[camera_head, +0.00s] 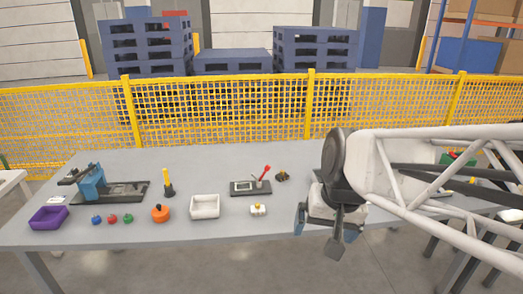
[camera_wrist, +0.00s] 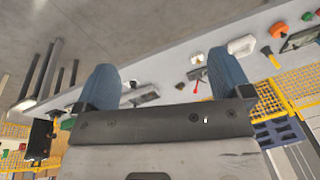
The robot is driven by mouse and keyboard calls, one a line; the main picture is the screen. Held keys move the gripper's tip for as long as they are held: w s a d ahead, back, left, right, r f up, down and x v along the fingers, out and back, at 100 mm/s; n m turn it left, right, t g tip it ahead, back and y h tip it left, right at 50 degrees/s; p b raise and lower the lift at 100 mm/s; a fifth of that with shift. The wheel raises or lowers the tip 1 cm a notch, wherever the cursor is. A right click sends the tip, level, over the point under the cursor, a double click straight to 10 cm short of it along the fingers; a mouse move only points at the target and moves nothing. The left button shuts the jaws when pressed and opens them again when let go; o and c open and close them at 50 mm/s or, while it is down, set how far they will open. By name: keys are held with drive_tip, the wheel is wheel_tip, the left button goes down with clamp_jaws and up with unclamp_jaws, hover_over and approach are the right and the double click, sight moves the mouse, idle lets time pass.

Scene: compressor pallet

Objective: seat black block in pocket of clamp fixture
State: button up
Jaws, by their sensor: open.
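The clamp fixture (camera_head: 236,191) is a dark base plate with a pale-framed pocket and a raised red lever, near the middle of the table in the head view. It shows small in the wrist view (camera_wrist: 197,74), between my fingers. My gripper (camera_head: 318,226) is to the right of the fixture, above the table's front part. In the wrist view its two blue fingers (camera_wrist: 165,80) are wide apart with nothing between them. I cannot make out the black block for certain; my arm hides part of the table's right side.
A white tray (camera_head: 205,213), orange knob (camera_head: 160,214) and small white box (camera_head: 258,210) stand near the fixture. A small dark-and-orange part (camera_head: 282,177) is behind it. At left are a purple tray (camera_head: 48,217) and blue press (camera_head: 91,183). A yellow fence (camera_head: 220,110) runs behind.

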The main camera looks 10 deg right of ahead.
drive_tip(key=s+d+f+n+h, duration=0.1)
drive_tip(key=s+n, duration=0.1)
drive_tip(key=s, duration=0.4)
drive_tip(key=shift+d+h, duration=0.2)
drive_tip(key=shift+h, duration=0.1)
drive_tip(key=shift+c, duration=0.6)
